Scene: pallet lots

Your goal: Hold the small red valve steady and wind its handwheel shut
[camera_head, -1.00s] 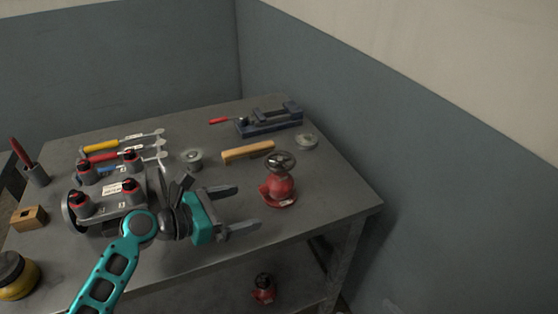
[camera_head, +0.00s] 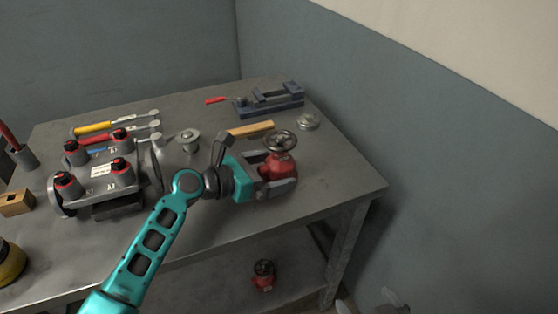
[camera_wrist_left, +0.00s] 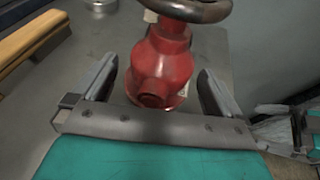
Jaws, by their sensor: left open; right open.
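A red valve (camera_head: 279,165) with a dark round handwheel (camera_head: 281,141) stands upright on the bench top. My left gripper (camera_head: 274,173) is open, its two fingers on either side of the valve body. In the left wrist view the red body (camera_wrist_left: 163,68) sits between the spread fingers (camera_wrist_left: 160,90), with gaps at both sides. The handwheel (camera_wrist_left: 188,8) is above and cut off by the top edge. My right gripper (camera_head: 367,301) shows only as grey fingertips at the bottom edge of the head view, apart and empty.
Another red valve (camera_head: 263,275) stands on the lower shelf. A wooden-handled bar (camera_head: 250,129), a blue vise (camera_head: 270,100) and a grey disc (camera_head: 308,122) lie behind. A grey manifold with red-topped knobs (camera_head: 100,175) is left. The bench's right front is clear.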

